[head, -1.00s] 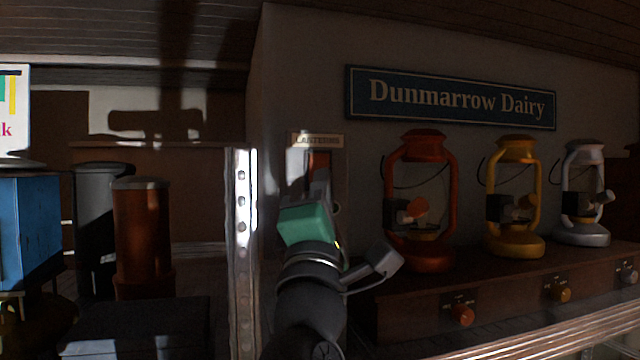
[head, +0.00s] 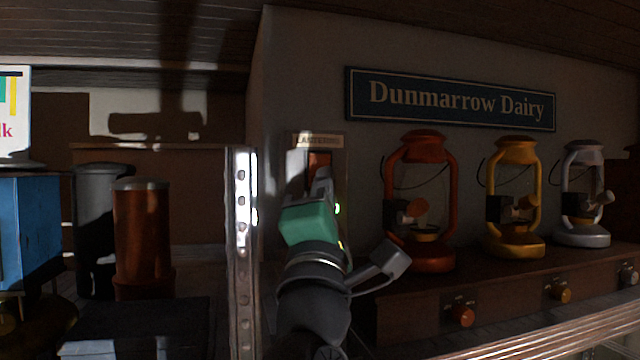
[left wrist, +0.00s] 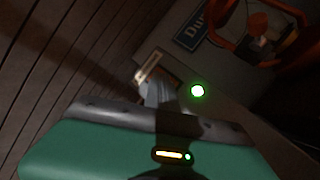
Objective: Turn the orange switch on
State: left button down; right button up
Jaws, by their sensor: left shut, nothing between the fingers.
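The orange switch (head: 319,161) is on a wall plate under a small "LANTERNS" label (head: 318,141). Its upper part shows as an orange-red patch; my gripper hides the lower part. My left gripper (head: 322,182) is shut and empty, with its fingertips at the switch's lower edge; I cannot tell if they touch it. My right gripper is not in view.
Orange (head: 427,262), yellow (head: 515,245) and grey (head: 582,238) lanterns stand on a wooden shelf with small knobs right of the switch. A metal post (head: 241,250) stands close left of my arm. A blue box (head: 28,230) and dark canisters are farther left.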

pick_arm(q)
jog(key=s, duration=0.1)
jog(key=s+d, duration=0.1)
jog(key=s, duration=0.2)
jog(key=shift+s+d+r, duration=0.3)
jog(key=shift+s, duration=0.1)
jog(key=shift+w, duration=0.2)
